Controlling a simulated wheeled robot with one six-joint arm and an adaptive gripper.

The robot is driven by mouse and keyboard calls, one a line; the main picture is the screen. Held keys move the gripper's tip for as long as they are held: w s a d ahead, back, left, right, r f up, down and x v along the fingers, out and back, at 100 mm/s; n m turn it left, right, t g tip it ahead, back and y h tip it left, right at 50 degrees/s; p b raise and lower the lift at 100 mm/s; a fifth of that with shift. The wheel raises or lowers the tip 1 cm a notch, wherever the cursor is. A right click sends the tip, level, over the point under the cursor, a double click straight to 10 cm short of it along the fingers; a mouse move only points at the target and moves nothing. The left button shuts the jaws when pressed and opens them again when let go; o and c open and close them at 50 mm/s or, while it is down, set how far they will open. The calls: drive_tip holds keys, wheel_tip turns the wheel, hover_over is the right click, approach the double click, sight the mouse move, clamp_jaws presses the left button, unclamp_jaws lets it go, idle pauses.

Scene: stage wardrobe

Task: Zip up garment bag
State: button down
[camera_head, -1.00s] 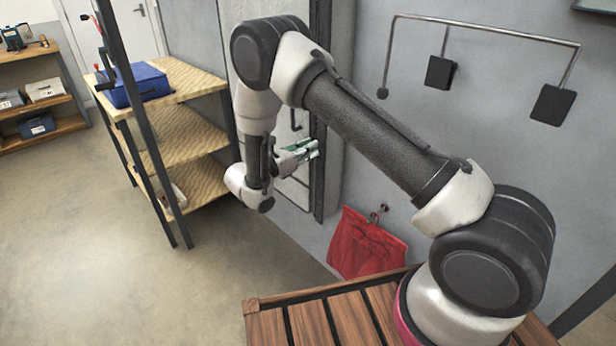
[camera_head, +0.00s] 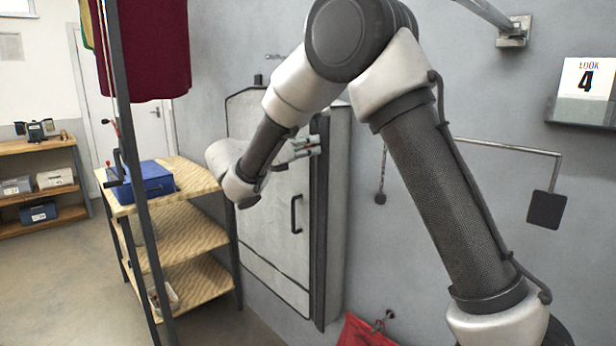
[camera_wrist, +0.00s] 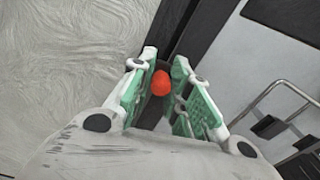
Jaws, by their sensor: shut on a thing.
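The garment bag (camera_head: 272,255) hangs upright against the grey wall in the head view, with a pale front, a black handle and a dark strip (camera_head: 319,240) down its right edge. In the wrist view the pale front (camera_wrist: 70,60) is at left and the dark strip (camera_wrist: 188,35) runs up behind the fingers. My gripper (camera_head: 306,147) is at the upper part of the strip, above the handle. In the wrist view my gripper (camera_wrist: 160,90) is shut on a small orange-red pull (camera_wrist: 160,82) between its green fingers. The strip below the fingers is hidden by my gripper.
A wooden shelf unit (camera_head: 190,240) with a blue case (camera_head: 146,180) stands left of the bag. A dark post and a dark red garment (camera_head: 150,50) are in front at left.

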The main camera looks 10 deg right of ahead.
drive_tip(key=shift+r, duration=2.5)
drive_tip(key=c, duration=1.4)
unclamp_jaws()
drive_tip(key=v, duration=1.2)
drive_tip(key=shift+s, duration=0.1)
